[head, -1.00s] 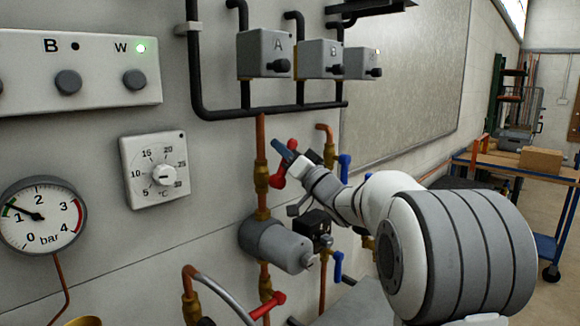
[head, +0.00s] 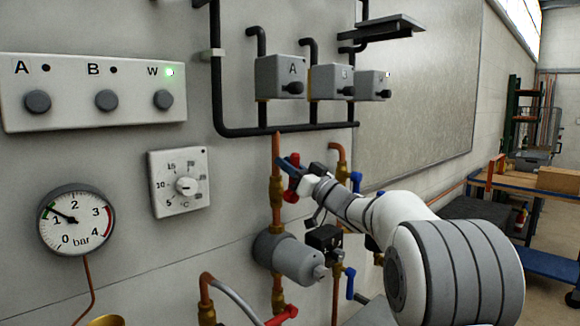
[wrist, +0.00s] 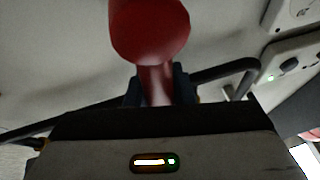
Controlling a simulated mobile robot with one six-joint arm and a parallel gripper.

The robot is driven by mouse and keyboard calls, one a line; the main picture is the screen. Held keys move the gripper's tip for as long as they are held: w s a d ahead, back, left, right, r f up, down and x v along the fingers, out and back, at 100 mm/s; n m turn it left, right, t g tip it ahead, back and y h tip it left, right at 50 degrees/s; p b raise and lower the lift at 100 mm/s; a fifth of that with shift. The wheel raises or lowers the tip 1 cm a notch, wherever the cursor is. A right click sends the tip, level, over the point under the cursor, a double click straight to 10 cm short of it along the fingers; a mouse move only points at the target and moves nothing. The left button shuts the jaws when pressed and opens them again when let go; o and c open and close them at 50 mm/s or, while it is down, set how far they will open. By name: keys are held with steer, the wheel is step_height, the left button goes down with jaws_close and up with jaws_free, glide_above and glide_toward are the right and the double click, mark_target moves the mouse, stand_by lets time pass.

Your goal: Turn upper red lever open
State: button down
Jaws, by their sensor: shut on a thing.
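The upper red lever (head: 291,190) is on the brass valve of the left copper pipe, below the black pipework. It stands close to upright, just right of the pipe. My gripper (head: 289,163) is at the lever, its dark blue fingers shut on it and partly covering it. In the wrist view, the lever's rounded red end (wrist: 150,30) fills the top middle and its thinner stem runs down between the fingers. The valve's far side is hidden.
A lower red lever (head: 283,316) and a grey cylinder (head: 288,257) are below. Blue levers (head: 356,181) sit close on the right. Three grey boxes (head: 280,77) hang above. A dial (head: 180,184), gauge (head: 76,220) and button panel (head: 90,85) are left.

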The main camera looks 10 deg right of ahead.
steer(key=shift+f, duration=0.2)
steer(key=c, duration=1.5)
jaws_free()
steer(key=shift+w, duration=0.1)
steer(key=shift+o, duration=1.2)
steer(key=shift+r, duration=0.1)
steer(key=v, duration=0.8)
steer(key=shift+b, duration=0.3)
